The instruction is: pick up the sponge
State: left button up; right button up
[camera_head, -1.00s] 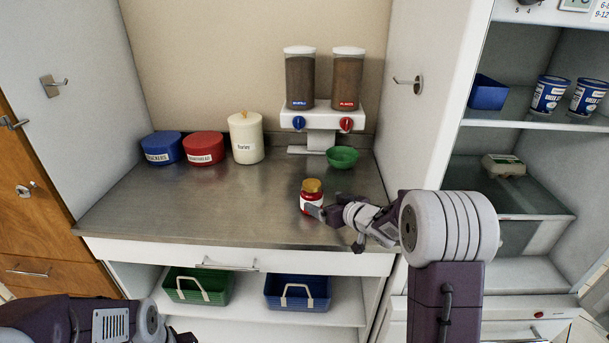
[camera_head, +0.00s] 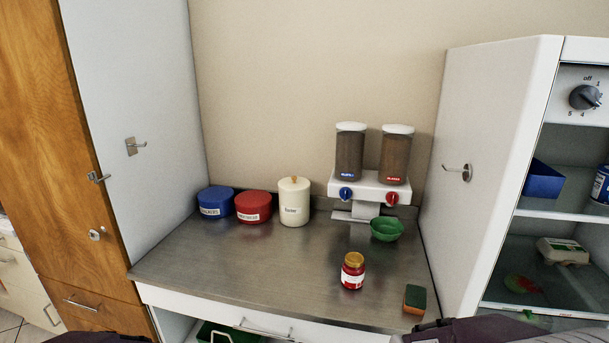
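A sponge (camera_head: 415,299), orange with a dark green side, stands near the front right corner of the metal counter. It is to the right of a red jar with a gold lid (camera_head: 353,271). Nothing is touching the sponge. Only dark parts of my arms show at the bottom edge. Both grippers are out of view.
The steel counter (camera_head: 250,272) has clear room in its middle and left. At the back are a blue tub (camera_head: 215,201), a red tub (camera_head: 253,206), a cream canister (camera_head: 294,202), a double dispenser (camera_head: 369,186) and a green bowl (camera_head: 387,229). A white side wall (camera_head: 490,150) stands right.

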aim_at(415, 301)
jog(key=i+j+z, duration=0.25)
jog(key=j+z, duration=0.2)
jog(key=j, duration=0.25)
jog(key=j+z, duration=0.25)
jog(key=j, duration=0.15)
